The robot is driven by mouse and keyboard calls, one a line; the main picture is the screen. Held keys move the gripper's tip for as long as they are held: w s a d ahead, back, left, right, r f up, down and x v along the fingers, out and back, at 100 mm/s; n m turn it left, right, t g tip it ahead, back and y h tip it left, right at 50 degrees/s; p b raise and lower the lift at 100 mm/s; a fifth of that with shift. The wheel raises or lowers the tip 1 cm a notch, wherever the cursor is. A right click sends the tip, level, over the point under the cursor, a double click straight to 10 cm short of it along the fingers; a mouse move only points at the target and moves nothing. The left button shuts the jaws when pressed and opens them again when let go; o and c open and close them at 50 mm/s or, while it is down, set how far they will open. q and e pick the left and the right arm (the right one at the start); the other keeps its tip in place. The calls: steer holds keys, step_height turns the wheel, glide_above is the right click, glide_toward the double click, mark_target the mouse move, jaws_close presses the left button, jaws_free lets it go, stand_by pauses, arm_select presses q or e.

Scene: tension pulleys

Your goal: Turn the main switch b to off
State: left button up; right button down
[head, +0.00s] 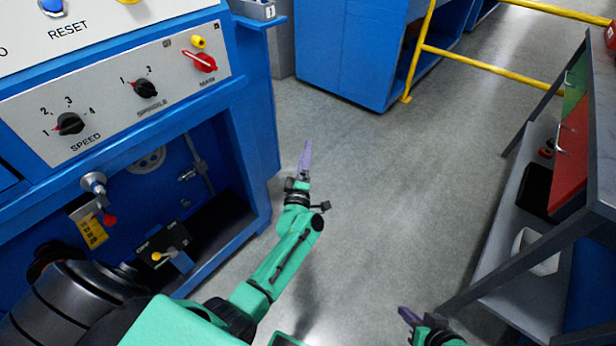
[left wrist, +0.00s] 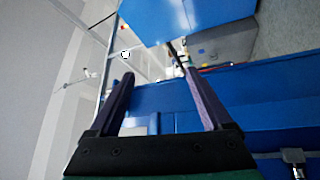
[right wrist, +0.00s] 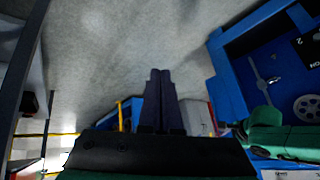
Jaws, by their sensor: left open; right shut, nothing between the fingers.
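A red rotary knob (head: 205,61) labelled MAIN sits at the right end of the control panel, its white line running from upper left to lower right. A black switch box (head: 163,248) with a yellow knob and OFF and ON lettering is inside the open cabinet below. I cannot tell which is switch b. My left gripper (head: 304,158) is right of the cabinet, apart from both switches; the left wrist view (left wrist: 159,78) shows its fingers open and empty. My right gripper (head: 408,316) is low at bottom right; its fingers are shut and empty in the right wrist view (right wrist: 160,75).
The panel (head: 110,105) also carries a black speed knob (head: 70,123), another black knob (head: 146,88) and a yellow button (head: 199,41). A grey shelf unit (head: 500,225) stands at right, with yellow rails (head: 480,65) behind. The floor (head: 390,190) between is clear.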

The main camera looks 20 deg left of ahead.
arm_select(q)
step_height(320, 180, down, 8)
steer(key=s+d+m+g+h+p, duration=0.1)
steer(key=s+d+m+g+h, duration=0.1)
steer(key=m, duration=0.3)
steer(key=shift+s+r+h, duration=0.25)
steer(key=shift+s+h, duration=0.05)
steer(key=shift+h, duration=0.5)
arm_select(e)
steer(key=shift+r, duration=0.95)
arm_select(q)
steer(key=shift+d, duration=0.1)
